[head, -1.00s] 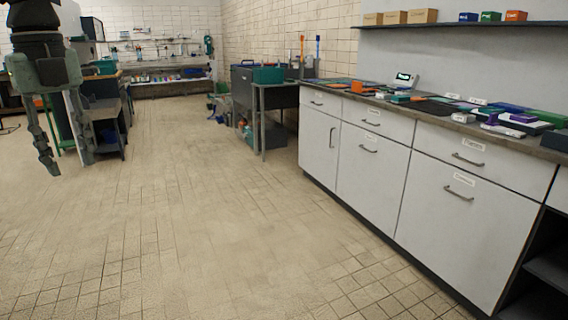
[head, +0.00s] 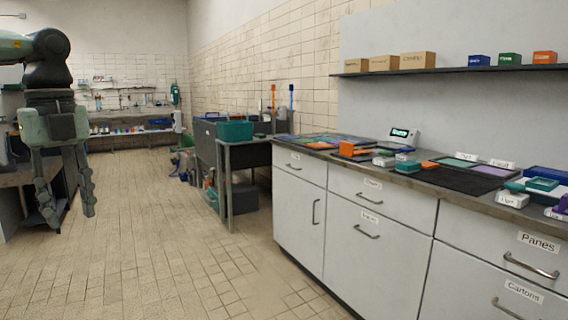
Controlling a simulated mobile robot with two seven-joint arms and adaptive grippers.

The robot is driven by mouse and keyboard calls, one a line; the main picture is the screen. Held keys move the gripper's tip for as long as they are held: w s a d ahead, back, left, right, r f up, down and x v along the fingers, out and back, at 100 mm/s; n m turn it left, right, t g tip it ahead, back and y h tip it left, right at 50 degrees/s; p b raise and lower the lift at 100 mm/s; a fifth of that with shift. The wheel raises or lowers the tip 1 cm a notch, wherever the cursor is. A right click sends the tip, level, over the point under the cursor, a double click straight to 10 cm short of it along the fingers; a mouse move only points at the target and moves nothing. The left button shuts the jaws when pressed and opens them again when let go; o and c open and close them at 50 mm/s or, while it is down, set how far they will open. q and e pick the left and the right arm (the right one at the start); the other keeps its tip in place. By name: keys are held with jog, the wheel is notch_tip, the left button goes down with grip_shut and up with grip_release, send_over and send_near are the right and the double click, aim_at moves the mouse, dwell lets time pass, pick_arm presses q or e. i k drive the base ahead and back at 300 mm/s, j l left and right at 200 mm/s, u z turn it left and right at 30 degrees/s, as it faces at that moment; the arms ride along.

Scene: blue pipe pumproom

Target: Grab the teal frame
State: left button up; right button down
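Several small teal pieces lie on the counter at the right. A teal piece (head: 543,184) near the right edge looks like a small frame on a pale base, but it is too small to be sure. Another teal piece (head: 407,167) lies farther left, near an orange block. My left gripper (head: 69,212) hangs at the left, fingers pointing down and apart. It is open and empty, above the floor and far from the counter. My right gripper is not in view.
The counter's front edge (head: 400,178) runs along white cabinets with drawers. A shelf (head: 450,70) with small boxes hangs above. A dark workbench (head: 252,152) carrying a teal bin (head: 235,131) stands beyond. The tiled floor (head: 150,250) is clear.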

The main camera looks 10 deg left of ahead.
aim_at(546, 185)
jog(key=i+z, duration=0.35)
jog(key=i+j+z, duration=0.25)
jog(key=i+z, duration=0.15)
jog(key=i+j+z, duration=0.55)
jog(key=z, duration=0.2)
jog(key=i+j+z, duration=0.2)
jog(key=z, duration=0.25)
jog(key=i+j+z, duration=0.1)
jog(key=j+z, duration=0.3)
jog(key=i+j+z, duration=0.15)
jog(key=j+z, duration=1.3)
jog(key=i+l, duration=0.05)
jog(key=l, duration=0.05)
